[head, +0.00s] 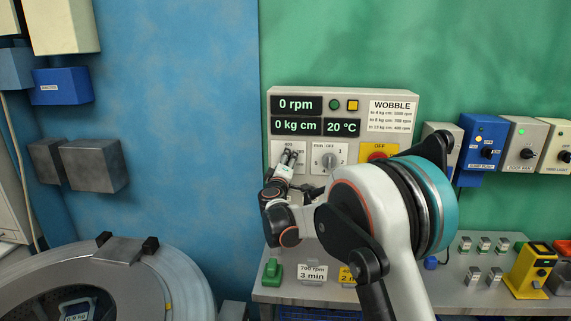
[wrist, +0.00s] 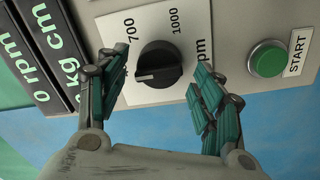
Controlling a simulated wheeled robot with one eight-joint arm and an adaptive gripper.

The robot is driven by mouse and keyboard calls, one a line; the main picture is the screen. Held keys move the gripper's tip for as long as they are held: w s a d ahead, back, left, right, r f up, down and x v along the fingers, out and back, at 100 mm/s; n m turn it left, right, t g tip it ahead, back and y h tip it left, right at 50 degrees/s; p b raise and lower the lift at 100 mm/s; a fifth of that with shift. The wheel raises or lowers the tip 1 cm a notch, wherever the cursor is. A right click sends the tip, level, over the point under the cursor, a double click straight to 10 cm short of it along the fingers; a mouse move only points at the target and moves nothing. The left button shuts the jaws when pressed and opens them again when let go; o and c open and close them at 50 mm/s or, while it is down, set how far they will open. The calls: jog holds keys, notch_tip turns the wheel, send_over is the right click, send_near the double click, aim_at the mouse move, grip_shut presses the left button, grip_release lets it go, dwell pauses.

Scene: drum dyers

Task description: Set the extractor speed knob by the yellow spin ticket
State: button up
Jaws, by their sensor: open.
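The speed knob (wrist: 158,62) is black and round on a white plate marked 700, 1000 and rpm. Its white pointer mark faces left in the wrist view, away from the 700 and 1000; any label there is hidden by a finger. My gripper (wrist: 160,80) is open, with one finger on each side of the knob; I cannot tell whether they touch it. In the head view my gripper (head: 288,157) is in front of the panel's lower left and covers the knob. The yellow ticket (head: 347,275) stands on the shelf, mostly hidden by my arm; only "2 m" shows.
A white ticket (head: 312,273) reads 700 rpm, 3 min. The panel display (head: 297,105) reads 0 rpm, 0 kg cm, 20 °C. A wobble chart (head: 393,116) is at its right. A green START button (wrist: 268,59) is near my right finger. A drum (head: 190,285) is at lower left.

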jog(key=s, duration=1.1)
jog(key=shift+s+a+f, duration=0.15)
jog(key=shift+a+f, duration=0.1)
jog(key=shift+a, duration=0.1)
jog(key=d+r+m+g+h, duration=0.2)
jog(key=d, duration=0.5)
jog(key=d+r+m+g+h, duration=0.1)
jog(key=d+r+m, duration=0.1)
jog(key=d, duration=0.6)
jog(key=s+d+r+m+g, duration=0.1)
jog(key=s+d+m+g, duration=0.25)
jog(key=s+d, duration=0.75)
jog(key=s+d+f+m+g, duration=0.1)
jog(key=s+d, duration=0.1)
jog(key=s, duration=0.6)
jog(key=s+d+f+m+g, duration=0.2)
jog(key=s+d, duration=0.1)
jog(key=s, duration=0.4)
jog(key=s+a+f+y, duration=0.1)
jog(key=s+f, duration=0.1)
jog(key=s, duration=0.4)
jog(key=s+a+f+m+g+y, duration=0.1)
jog(key=s+f, duration=0.2)
jog(key=s, duration=0.3)
jog(key=s+a+f+m+g+y+b, duration=0.1)
jog(key=s+f+y, duration=0.1)
jog(key=s, duration=0.4)
jog(key=shift+s+f, duration=0.25)
jog(key=shift+f, duration=0.35)
